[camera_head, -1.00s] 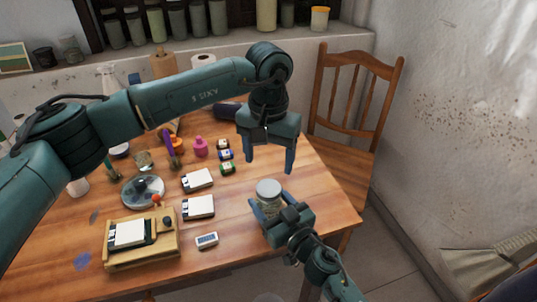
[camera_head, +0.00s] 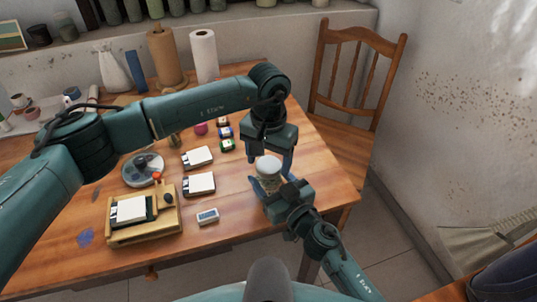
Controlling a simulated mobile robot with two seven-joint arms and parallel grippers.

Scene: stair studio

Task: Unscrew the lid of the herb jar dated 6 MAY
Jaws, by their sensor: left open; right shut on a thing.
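A glass jar (camera_head: 267,181) with a pale grey lid (camera_head: 267,163) stands upright near the right end of the table. Any date on it is too small to read. My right gripper (camera_head: 268,187) is shut on the jar's body from the front, hiding part of it. My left gripper (camera_head: 268,164) points down at the lid, open, with one finger on each side of it. I cannot tell whether the fingers touch the lid.
On the wooden table (camera_head: 240,250) are two white-topped pads (camera_head: 199,184), a small display (camera_head: 207,216), a wooden tray (camera_head: 165,236), a round grey dish (camera_head: 143,168) and several small coloured bottles (camera_head: 227,145). A wooden chair (camera_head: 352,120) stands behind right.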

